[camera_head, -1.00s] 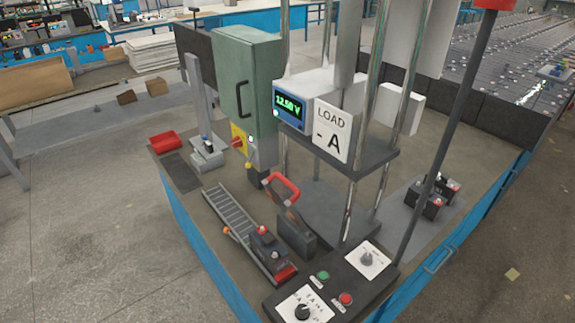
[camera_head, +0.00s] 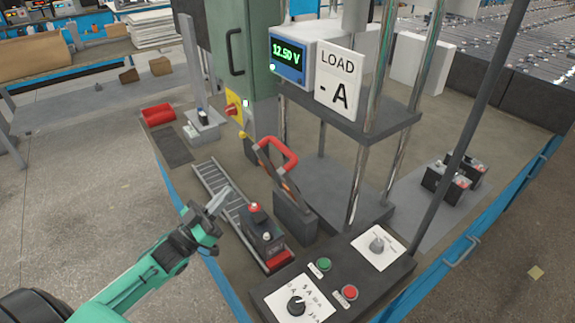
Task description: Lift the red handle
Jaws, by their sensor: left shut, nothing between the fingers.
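The red handle (camera_head: 290,153) is a red loop at the top of a dark lever arm. The lever rises from a dark grey block (camera_head: 296,218) near the middle of the bench. My right gripper is not in view.
A battery with a red terminal cap (camera_head: 262,229) sits on a roller track (camera_head: 219,188) between my gripper and the lever. A control panel (camera_head: 330,280) with knobs is in front. A tall frame with a LOAD sign (camera_head: 338,82) stands behind the lever. Two batteries (camera_head: 453,184) stand at right.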

